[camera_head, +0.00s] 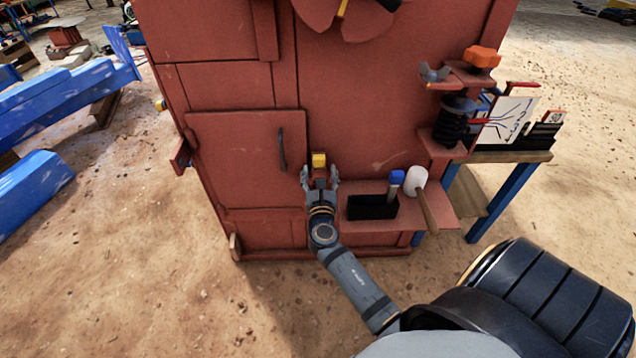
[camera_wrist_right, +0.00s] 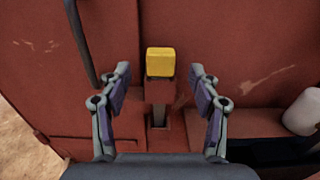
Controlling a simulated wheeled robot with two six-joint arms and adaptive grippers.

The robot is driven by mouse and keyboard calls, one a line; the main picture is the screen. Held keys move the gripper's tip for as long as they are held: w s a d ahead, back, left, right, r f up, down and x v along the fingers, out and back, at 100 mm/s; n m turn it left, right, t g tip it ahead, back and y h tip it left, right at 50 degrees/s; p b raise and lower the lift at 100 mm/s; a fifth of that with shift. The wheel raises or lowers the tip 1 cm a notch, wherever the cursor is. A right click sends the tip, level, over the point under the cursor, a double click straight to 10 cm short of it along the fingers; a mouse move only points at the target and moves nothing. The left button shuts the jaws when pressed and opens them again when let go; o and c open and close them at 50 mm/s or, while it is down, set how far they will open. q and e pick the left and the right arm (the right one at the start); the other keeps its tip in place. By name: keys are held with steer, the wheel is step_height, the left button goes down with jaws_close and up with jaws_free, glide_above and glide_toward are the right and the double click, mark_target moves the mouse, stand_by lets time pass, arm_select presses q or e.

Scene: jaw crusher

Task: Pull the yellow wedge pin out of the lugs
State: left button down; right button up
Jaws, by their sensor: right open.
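The yellow wedge pin (camera_head: 319,160) stands upright in the red lugs on the front of the red crusher body, with its yellow head on top. In the right wrist view the yellow head (camera_wrist_right: 160,62) is centred, above the red lugs (camera_wrist_right: 158,93). My right gripper (camera_head: 320,178) is open, just in front of and slightly below the yellow head. In the wrist view its two fingers (camera_wrist_right: 160,82) stand on either side of the pin, apart from it. The pin's lower part is hidden by the lugs. My left gripper does not show.
A red shelf (camera_head: 436,212) to the right holds a black box (camera_head: 372,208), a blue-capped item (camera_head: 396,183) and a white-headed mallet (camera_head: 417,178). A dark door handle (camera_head: 282,150) is left of the pin. A spring assembly (camera_head: 455,122) and a table (camera_head: 500,156) stand further right.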

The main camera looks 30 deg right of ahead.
mark_target(319, 162)
steer(key=x, duration=0.5)
steer(key=shift+w+d, duration=0.3)
steer(key=shift+w, duration=0.1)
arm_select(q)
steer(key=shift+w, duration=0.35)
arm_select(e)
jaws_close()
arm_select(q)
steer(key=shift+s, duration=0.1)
